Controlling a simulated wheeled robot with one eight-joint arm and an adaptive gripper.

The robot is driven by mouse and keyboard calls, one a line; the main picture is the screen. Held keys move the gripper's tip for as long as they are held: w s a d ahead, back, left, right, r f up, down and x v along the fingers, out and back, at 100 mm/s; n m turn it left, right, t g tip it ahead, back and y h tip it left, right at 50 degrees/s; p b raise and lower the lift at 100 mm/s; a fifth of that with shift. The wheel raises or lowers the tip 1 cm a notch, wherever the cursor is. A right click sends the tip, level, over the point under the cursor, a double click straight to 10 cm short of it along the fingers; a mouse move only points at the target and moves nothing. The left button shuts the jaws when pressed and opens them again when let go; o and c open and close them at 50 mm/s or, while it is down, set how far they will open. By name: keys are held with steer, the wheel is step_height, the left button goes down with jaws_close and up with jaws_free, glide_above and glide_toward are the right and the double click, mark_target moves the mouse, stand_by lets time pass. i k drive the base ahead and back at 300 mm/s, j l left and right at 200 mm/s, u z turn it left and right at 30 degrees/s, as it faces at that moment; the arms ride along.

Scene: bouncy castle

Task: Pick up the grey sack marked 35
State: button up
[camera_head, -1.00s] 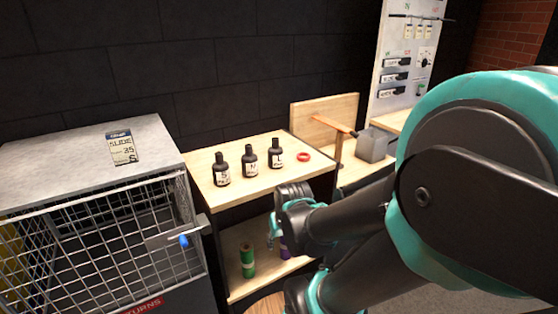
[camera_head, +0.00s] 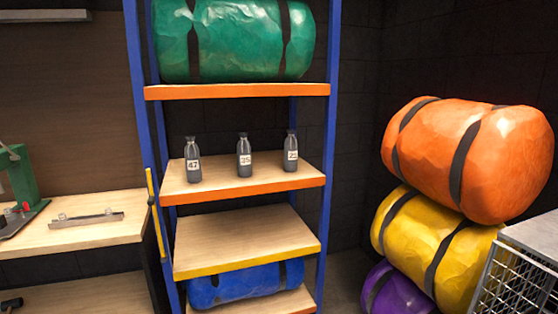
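Three small dark grey bottle-shaped sacks with white number labels stand upright in a row on a wooden shelf (camera_head: 225,190) with an orange front edge. The middle sack (camera_head: 244,155) has a label that seems to read 35. The left sack (camera_head: 193,160) appears marked 47, and the right sack (camera_head: 290,152) appears marked 22, though the print is small. Clear gaps separate them. My gripper is not in this view, so its state and distance from the sacks do not show.
The blue-posted rack (camera_head: 147,130) holds a green roll (camera_head: 235,40) above and a blue roll (camera_head: 240,285) below. An empty shelf (camera_head: 245,242) lies between. Orange (camera_head: 490,155), yellow (camera_head: 410,240) and purple rolls are stacked right, beside a wire cage (camera_head: 515,285). A workbench (camera_head: 85,236) stands left.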

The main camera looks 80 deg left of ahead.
mark_target(244, 156)
steer(key=u, duration=3.15)
steer(key=i+z, duration=0.1)
steer(key=i, duration=0.6)
